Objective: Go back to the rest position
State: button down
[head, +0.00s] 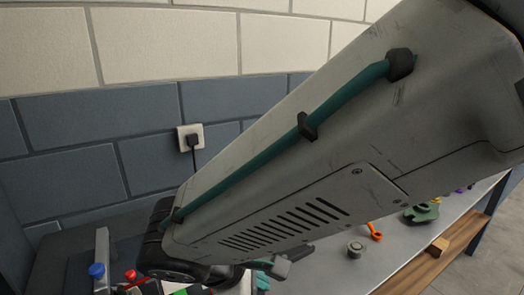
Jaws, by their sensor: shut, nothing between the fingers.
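A long grey link of my arm (300,150) with a teal cable crosses the view from the upper right to the lower left. It ends at a dark joint (165,245) near the bottom left. No object is seen held.
A grey workbench (395,255) runs along the lower right. A blue-capped item (97,271) stands at lower left. A brick wall with a socket (190,138) is behind.

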jog(key=s+d+r+m+g+y, duration=0.1)
jog(key=s+d+r+m, duration=0.1)
jog(key=d+m, duration=0.4)
jog(key=s+d+r+m+g+y, duration=0.1)
jog(key=d+m, duration=0.4)
jog(key=d, duration=0.7)
jog(key=s+d+r+m+g+y, duration=0.1)
jog(key=s+d+r+m+y, duration=0.2)
jog(key=d, duration=0.6)
jog(key=s+r+m, duration=0.1)
jog(key=s+m, duration=0.1)
jog(key=m, duration=0.1)
jog(key=shift+d+r+m, duration=0.3)
jog(key=shift+r, duration=0.05)
jog(key=shift+s, duration=0.1)
